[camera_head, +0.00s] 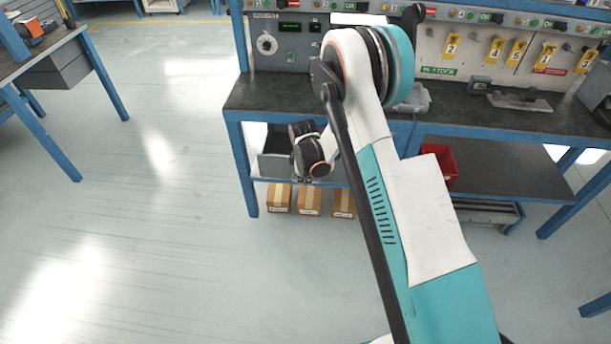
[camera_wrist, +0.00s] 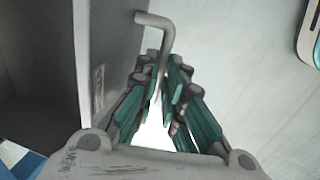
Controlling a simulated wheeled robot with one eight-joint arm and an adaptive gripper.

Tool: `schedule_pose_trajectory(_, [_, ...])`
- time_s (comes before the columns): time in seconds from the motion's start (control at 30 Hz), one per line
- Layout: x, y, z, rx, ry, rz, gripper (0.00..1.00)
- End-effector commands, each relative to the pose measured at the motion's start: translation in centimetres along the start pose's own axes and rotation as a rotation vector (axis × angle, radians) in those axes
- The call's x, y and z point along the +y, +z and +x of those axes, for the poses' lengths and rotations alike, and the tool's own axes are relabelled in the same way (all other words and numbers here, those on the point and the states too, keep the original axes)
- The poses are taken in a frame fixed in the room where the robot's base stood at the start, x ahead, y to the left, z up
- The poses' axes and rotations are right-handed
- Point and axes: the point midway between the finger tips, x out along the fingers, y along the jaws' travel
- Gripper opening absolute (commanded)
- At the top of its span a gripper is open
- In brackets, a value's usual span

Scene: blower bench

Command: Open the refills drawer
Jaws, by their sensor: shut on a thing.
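The refills drawer (camera_head: 272,166) is a grey box under the left part of the bench, with its dark inside showing from above. In the wrist view the grey drawer front (camera_wrist: 108,50) stands at the left, with a small label on it that I cannot read. A bent grey bar handle (camera_wrist: 157,20) sticks out from this front. My gripper (camera_wrist: 163,88) is shut on the handle, with teal-sided fingers on both sides of it. In the head view my wrist hides the handle and part of the drawer.
Several cardboard boxes (camera_head: 310,201) stand on the floor below the drawer. A red bin (camera_head: 441,163) sits on the lower shelf to the right. The blue-framed bench (camera_head: 262,96) holds a panel with yellow tags. The floor in front and to the left is clear.

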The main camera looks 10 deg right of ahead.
Motion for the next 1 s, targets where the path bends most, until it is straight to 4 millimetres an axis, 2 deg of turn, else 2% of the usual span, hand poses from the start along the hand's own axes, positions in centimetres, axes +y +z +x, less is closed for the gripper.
schedule_pose_trajectory(0.1, [0.0,0.0,0.0,0.000,0.000,0.001,0.00])
schedule_pose_trajectory(0.13, [0.0,0.0,0.0,0.000,0.000,0.001,0.16])
schedule_pose_trajectory(0.2, [0.0,0.0,0.0,0.000,0.000,0.000,0.30])
schedule_pose_trajectory(0.53, [0.0,0.0,-0.1,0.000,0.000,0.000,0.30])
schedule_pose_trajectory(0.67, [0.1,0.0,-0.8,0.000,0.000,0.000,0.30])
schedule_pose_trajectory(0.77, [0.0,0.0,-2.0,0.000,0.000,0.000,0.30])
schedule_pose_trajectory(1.0, [0.0,0.0,-6.5,0.000,0.000,-0.001,0.30])
